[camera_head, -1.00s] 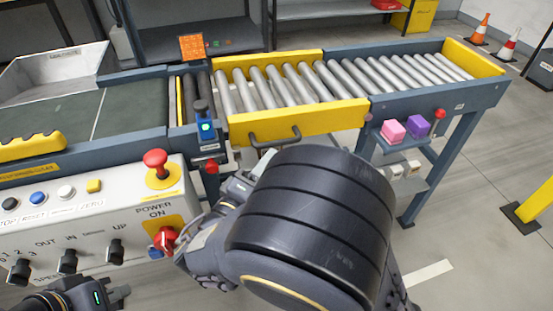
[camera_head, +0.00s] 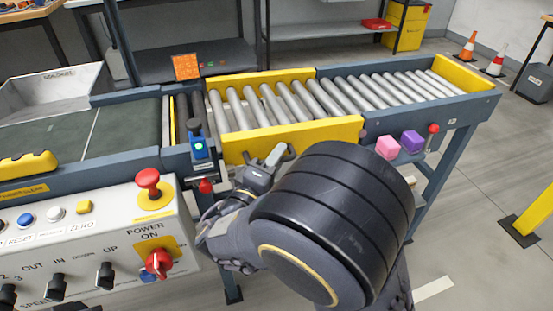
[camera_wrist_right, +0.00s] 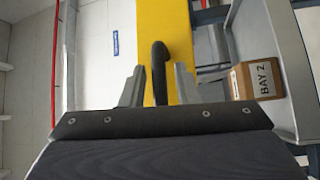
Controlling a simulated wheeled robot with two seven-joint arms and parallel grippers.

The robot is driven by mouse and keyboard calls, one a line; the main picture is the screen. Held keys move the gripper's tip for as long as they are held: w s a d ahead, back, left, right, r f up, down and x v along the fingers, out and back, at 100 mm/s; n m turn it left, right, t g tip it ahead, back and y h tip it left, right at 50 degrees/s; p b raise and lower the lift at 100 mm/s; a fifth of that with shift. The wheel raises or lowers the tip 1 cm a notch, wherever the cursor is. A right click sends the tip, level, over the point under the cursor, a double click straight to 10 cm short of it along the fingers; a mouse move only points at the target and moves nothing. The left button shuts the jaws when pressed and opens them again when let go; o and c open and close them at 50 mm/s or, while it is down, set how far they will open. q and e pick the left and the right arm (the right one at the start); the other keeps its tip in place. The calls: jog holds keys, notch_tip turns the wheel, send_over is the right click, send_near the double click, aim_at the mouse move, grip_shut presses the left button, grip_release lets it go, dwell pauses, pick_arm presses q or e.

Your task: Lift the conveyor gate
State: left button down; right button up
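The conveyor gate is the roller section with yellow side rails (camera_head: 325,136), lying level in line with the conveyor. Its dark handle (camera_wrist_right: 159,72) is on the front yellow rail. My right gripper (camera_head: 278,154) is at that rail and hides most of the handle in the head view. In the right wrist view, the two fingers of my right gripper (camera_wrist_right: 159,88) are apart, one on each side of the handle, with a gap on both sides. My left gripper cannot be made out in the head view.
A control panel (camera_head: 110,235) with a red mushroom button (camera_head: 148,178) and knobs stands at left front. A blue latch-like device (camera_head: 199,143) sits left of the gate. A BAY 2 box (camera_wrist_right: 257,80) shows.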

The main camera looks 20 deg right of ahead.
grip_shut()
jog(key=shift+r, duration=0.1)
